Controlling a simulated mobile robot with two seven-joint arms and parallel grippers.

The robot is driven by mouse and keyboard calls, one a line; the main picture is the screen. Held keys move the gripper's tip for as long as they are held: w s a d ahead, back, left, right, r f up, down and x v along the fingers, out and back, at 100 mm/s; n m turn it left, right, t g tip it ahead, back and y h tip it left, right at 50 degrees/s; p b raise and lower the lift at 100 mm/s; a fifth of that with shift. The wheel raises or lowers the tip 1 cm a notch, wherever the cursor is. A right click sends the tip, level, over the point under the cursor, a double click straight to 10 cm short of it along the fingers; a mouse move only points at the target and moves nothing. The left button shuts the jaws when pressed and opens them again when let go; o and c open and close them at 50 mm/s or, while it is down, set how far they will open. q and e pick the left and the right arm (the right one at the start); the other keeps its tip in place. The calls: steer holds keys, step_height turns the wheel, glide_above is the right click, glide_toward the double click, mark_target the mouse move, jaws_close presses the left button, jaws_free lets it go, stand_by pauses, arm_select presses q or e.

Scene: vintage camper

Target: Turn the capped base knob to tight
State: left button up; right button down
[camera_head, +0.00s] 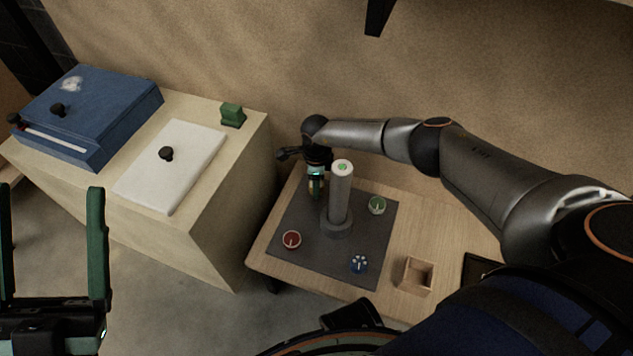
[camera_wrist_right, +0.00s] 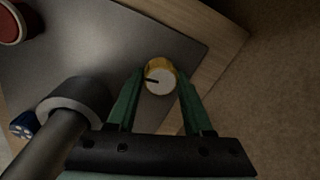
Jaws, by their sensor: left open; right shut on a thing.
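My right gripper (camera_wrist_right: 161,82) is shut on a yellow knob (camera_wrist_right: 160,64) with a white face and a dark pointer line. In the wrist view its green fingers sit on either side of the knob, and the pointer points left. In the head view this gripper (camera_head: 316,184) reaches down at the back left of the dark mat (camera_head: 304,215), mostly hiding the knob. A grey post (camera_head: 340,195) with a white and green top stands just right of it. A red knob (camera_head: 291,240), a green knob (camera_head: 377,205) and a blue knob (camera_head: 359,264) are on the mat. My left gripper (camera_head: 52,200) is open and empty at the far left.
The mat lies on a wooden table (camera_head: 400,290) with a small wooden box (camera_head: 415,275) at the front right. A pale cabinet (camera_head: 225,215) on the left carries a blue case (camera_head: 85,110), a white panel (camera_head: 172,165) and a green block (camera_head: 232,115). Floor is clear between.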

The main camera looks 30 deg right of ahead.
steer(key=shift+c, duration=1.5)
jaws_free()
steer(key=shift+r, duration=0.1)
arm_select(q)
step_height(320, 180, up, 8)
steer(key=p, duration=0.7)
steer(key=shift+s+a+t, duration=0.2)
steer(key=shift+a+t, duration=0.2)
steer(key=shift+a, duration=0.05)
arm_select(e)
step_height(320, 180, up, 12)
steer(key=shift+s+a+r, duration=0.15)
steer(key=shift+s, duration=0.1)
arm_select(q)
steer(key=shift+f, duration=0.1)
